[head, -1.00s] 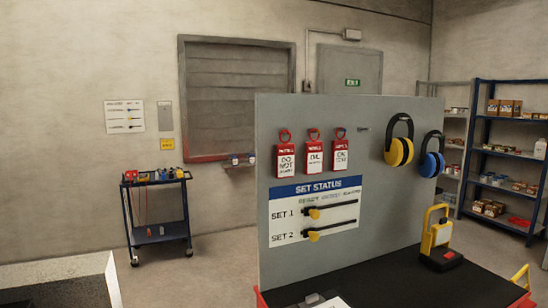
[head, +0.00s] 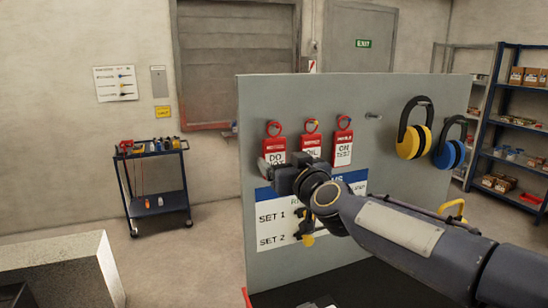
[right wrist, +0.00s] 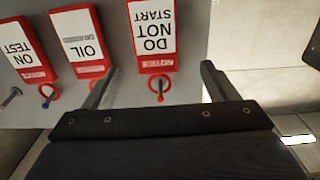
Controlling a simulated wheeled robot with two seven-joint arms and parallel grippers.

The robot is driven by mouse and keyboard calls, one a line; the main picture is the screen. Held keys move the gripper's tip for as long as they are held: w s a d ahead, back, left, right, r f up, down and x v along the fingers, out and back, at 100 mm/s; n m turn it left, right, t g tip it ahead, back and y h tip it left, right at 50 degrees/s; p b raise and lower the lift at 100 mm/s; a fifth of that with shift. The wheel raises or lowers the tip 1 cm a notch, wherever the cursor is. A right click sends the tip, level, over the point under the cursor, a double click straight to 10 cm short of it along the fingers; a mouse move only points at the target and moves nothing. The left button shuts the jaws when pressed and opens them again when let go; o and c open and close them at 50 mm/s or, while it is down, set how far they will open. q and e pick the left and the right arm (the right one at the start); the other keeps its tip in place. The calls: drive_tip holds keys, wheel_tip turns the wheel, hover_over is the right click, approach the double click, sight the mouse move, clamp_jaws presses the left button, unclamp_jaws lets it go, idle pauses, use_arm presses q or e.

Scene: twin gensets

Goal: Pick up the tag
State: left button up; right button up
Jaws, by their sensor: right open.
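Three red-and-white tags hang by rings from pegs on the grey board: the DO NOT START tag (head: 273,146) at left, the OIL tag (head: 311,140) in the middle, the ON TEST tag (head: 343,143) at right. My right gripper (head: 278,172) is in front of the board at the DO NOT START tag's lower part. In the right wrist view, upside down, the open right gripper (right wrist: 158,82) has its fingers on either side of the DO NOT START tag (right wrist: 153,38), with the OIL tag (right wrist: 86,42) beyond the left finger. Contact cannot be told. My left gripper is out of view.
The grey board (head: 258,100) also holds yellow earmuffs (head: 413,135), blue earmuffs (head: 450,148) and an empty peg (head: 373,115). My right arm covers part of the SET STATUS panel (head: 268,232). A blue cart (head: 158,178) stands at the left, with open floor around it.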

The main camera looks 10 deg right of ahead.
sight(275, 147)
drive_tip(key=w, duration=0.5)
drive_tip(key=shift+w+a+f+b, duration=0.3)
drive_tip(key=shift+f+b, duration=0.05)
drive_tip(key=c, duration=1.1)
drive_tip(key=shift+o, duration=0.2)
drive_tip(key=shift+r+p, duration=0.35)
drive_tip(key=shift+r, duration=0.15)
drive_tip(key=shift+r+p, duration=0.4)
drive_tip(key=shift+r, duration=0.15)
drive_tip(key=s+d+p, duration=0.1)
drive_tip(key=s, duration=0.8)
drive_tip(key=s+d+p, duration=0.2)
drive_tip(key=s, duration=0.6)
drive_tip(key=shift+s+d+f, duration=0.25)
drive_tip(key=shift+s, duration=0.15)
